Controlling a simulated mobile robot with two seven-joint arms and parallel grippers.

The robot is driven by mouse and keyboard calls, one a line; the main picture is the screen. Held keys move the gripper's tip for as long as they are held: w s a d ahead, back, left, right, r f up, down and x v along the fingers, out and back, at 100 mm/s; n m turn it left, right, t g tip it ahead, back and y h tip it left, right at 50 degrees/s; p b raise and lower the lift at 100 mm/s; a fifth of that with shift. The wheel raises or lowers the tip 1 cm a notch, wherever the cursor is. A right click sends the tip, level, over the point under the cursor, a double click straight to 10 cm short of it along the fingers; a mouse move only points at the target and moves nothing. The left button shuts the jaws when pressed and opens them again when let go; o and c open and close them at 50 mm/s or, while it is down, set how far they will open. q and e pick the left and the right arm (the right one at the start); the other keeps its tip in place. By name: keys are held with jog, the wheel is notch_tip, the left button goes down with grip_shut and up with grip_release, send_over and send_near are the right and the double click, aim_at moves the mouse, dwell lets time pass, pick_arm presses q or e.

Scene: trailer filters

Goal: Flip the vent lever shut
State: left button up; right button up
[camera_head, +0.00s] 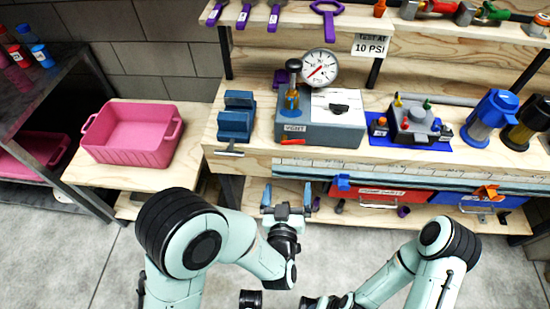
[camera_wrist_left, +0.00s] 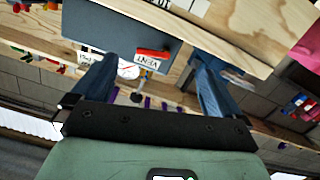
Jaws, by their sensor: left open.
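The vent lever (camera_head: 292,141) is a small red handle at the lower front of a grey test box (camera_head: 335,135), by a white VENT label (camera_head: 294,128). It lies about level in the head view. In the left wrist view the lever (camera_wrist_left: 153,54) shows between the fingers, beside the label (camera_wrist_left: 149,65). My left gripper (camera_head: 287,190) is open and empty, in front of and below the bench edge, apart from the lever. Its two fingers also frame the left wrist view (camera_wrist_left: 153,75). My right arm shows at the lower right, but its fingers do not.
A round gauge (camera_head: 320,68) stands behind the box. Blue blocks (camera_head: 237,115) sit left of it, and a small fixture on a blue mat (camera_head: 411,128) sits right. A pink bin (camera_head: 130,135) is at the left. Red and blue drawers (camera_head: 385,197) are under the bench.

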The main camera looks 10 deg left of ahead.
aim_at(292, 143)
pick_arm(q)
jog(key=shift+n+t+y, duration=0.3)
jog(key=shift+t, duration=0.3)
jog(key=w, duration=0.4)
jog(key=w+r, duration=0.1)
jog(key=w, duration=0.3)
jog(key=w+r, duration=0.1)
jog(key=w, duration=0.4)
jog(key=shift+r, duration=0.2)
